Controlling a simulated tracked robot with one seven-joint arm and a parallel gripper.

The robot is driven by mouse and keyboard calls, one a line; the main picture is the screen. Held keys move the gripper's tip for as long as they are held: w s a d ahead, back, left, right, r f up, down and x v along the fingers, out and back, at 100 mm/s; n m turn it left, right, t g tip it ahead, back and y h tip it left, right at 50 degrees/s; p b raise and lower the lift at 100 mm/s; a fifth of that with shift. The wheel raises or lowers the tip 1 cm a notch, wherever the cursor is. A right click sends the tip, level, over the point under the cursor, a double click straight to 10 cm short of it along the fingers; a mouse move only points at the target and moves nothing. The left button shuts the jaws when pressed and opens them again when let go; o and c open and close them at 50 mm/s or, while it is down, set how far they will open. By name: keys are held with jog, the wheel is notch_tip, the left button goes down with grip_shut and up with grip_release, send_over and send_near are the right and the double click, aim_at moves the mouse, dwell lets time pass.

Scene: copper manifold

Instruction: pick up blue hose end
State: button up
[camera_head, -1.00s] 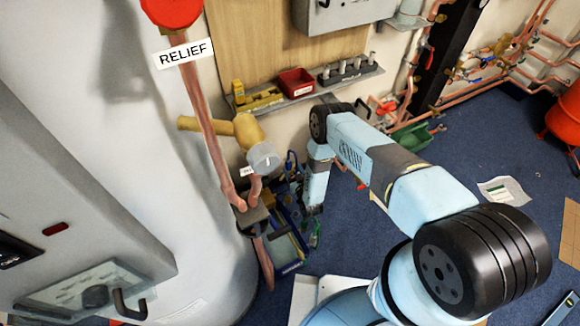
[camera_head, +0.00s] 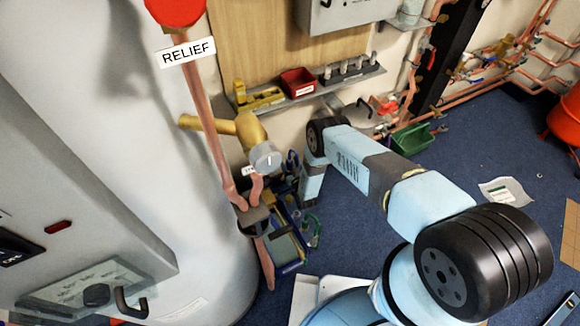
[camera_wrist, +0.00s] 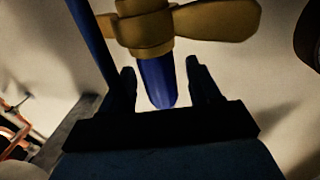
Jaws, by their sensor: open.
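The blue hose end (camera_wrist: 157,82) shows in the wrist view as a short blue tube below a brass fitting with a wing-like handle (camera_wrist: 215,20). My gripper (camera_wrist: 160,76) has its two dark fingers spread, one on each side of the blue tube in the picture. I see a gap on both sides, and cannot tell how deep the tube lies between the fingers. In the head view, my gripper is not clearly visible at the lower end of my arm, near a cluttered patch with blue parts beside the copper pipe.
A large white tank (camera_head: 220,280) and a copper pipe with a RELIEF label (camera_head: 187,52) stand at left. A shelf (camera_head: 360,76) holds a red bin (camera_head: 298,82) and a yellow tool (camera_head: 258,97). A green bin (camera_head: 412,138) sits by the wall.

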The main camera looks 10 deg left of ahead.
jog(key=shift+w, duration=0.15)
jog(key=c, duration=1.1)
jog(key=shift+r, duration=0.1)
jog(key=shift+a+r, duration=0.1)
jog(key=shift+r, duration=0.45)
jog(key=s+d+r, duration=0.2)
jog(key=s+r, duration=0.2)
jog(key=s+d+r, duration=0.3)
jog(key=s+r, duration=0.1)
jog(key=s+d+r, duration=0.2)
jog(key=s+r, duration=0.1)
jog(key=shift+s+d+r, duration=0.35)
jog(key=shift+s+r, duration=0.05)
jog(key=shift+r, duration=0.1)
jog(key=shift+r, duration=2.15)
